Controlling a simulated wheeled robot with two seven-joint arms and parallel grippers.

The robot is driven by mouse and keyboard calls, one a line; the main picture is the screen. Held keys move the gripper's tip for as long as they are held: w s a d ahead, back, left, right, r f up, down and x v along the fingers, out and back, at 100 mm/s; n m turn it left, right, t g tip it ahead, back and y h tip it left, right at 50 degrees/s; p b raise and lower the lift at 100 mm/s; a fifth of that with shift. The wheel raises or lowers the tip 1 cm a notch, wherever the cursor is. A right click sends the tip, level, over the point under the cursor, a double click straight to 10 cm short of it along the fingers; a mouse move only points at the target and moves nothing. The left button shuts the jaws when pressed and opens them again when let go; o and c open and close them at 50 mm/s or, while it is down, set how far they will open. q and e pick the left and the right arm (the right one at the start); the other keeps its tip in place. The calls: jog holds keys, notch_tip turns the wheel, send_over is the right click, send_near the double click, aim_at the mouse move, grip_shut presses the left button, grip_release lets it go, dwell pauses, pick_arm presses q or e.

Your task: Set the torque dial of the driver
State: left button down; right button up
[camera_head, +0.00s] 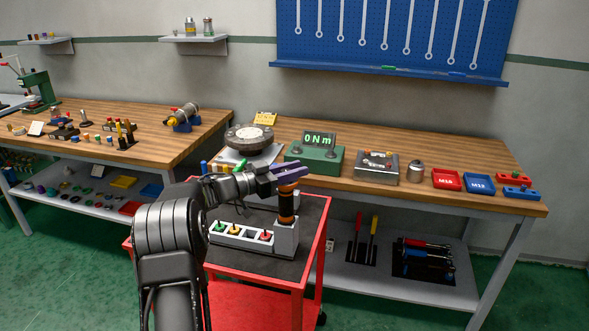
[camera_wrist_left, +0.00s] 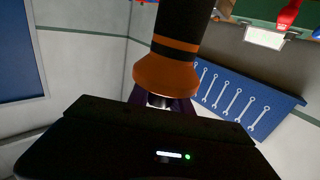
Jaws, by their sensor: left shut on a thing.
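The driver (camera_head: 287,207), black with orange bands, stands upright in a grey holder (camera_head: 286,240) on the red cart. My left gripper (camera_head: 288,176) is at the driver's top end, with its purple fingers shut on it. In the left wrist view the driver (camera_wrist_left: 184,45) shows its black body, a thin orange band and a wide orange collar, and the fingers (camera_wrist_left: 163,104) meet it just past the collar. Dial marks cannot be read. A green tester (camera_head: 315,158) on the bench reads "0 Nm". My right gripper is not in view.
The red cart (camera_head: 318,245) carries a grey rack (camera_head: 240,237) with several coloured bits beside the driver. On the bench behind stand a round plate fixture (camera_head: 250,138), a grey box (camera_head: 376,168), and red (camera_head: 447,180) and blue (camera_head: 479,184) trays.

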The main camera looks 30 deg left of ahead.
pick_arm(q)
jog(key=shift+w+d+r, duration=0.1)
jog(key=shift+r, duration=0.05)
dwell(0.8)
jog(key=c, duration=1.1)
grip_release()
jog(key=shift+c, duration=0.2)
jog(key=shift+s+a, duration=0.25)
jog(key=shift+s, duration=0.15)
jog(key=b+v, duration=0.1)
jog(key=v, duration=0.6)
jog(key=shift+b, duration=0.4)
